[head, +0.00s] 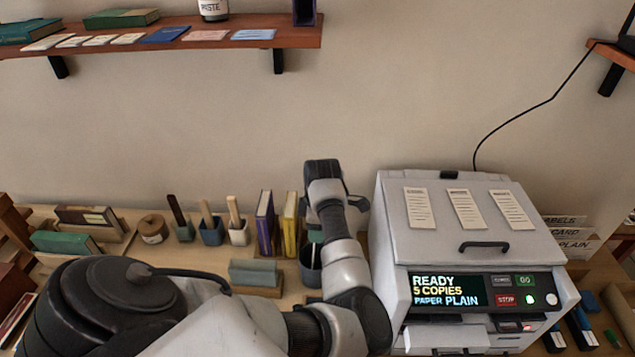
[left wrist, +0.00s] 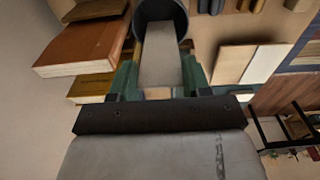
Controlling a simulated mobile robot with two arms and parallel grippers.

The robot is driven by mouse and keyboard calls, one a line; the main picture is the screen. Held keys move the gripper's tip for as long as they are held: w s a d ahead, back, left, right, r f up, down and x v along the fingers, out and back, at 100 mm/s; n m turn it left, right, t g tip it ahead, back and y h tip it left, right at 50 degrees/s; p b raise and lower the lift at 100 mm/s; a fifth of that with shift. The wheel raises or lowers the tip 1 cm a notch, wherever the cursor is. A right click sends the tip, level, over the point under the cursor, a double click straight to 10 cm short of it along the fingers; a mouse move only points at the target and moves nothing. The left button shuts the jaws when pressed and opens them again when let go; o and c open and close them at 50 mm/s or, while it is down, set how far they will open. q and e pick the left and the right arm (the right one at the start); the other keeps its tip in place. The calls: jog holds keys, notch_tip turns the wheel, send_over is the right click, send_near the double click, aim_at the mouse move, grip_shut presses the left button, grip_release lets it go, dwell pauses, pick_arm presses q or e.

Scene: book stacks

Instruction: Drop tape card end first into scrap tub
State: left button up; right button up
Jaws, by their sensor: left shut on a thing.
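My left gripper (head: 315,236) is over a dark scrap tub (head: 308,276) on the bench, left of the copier. My forearm and wrist hide part of the tub. In the left wrist view my left gripper (left wrist: 160,70) has green fingers shut on the tape card, a pale grey strip (left wrist: 160,54). The strip's far end overlaps the mouth of the round dark tub (left wrist: 184,14); I cannot tell how deep it reaches. The tape card cannot be made out in the head view. My right gripper is not in view.
A purple book (head: 264,222) and a yellow book (head: 290,222) stand just left of the tub. Small pots with brushes (head: 211,230) are farther left. The white copier (head: 455,225) stands close on the right. A grey-green block (head: 256,273) lies in front.

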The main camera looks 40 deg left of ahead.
pick_arm(q)
jog(key=shift+f, duration=0.55)
jog(key=o, duration=1)
jog(key=shift+r, duration=0.15)
notch_tip(320, 180, up, 10)
jog(key=p, duration=0.7)
jog(key=shift+p, duration=0.35)
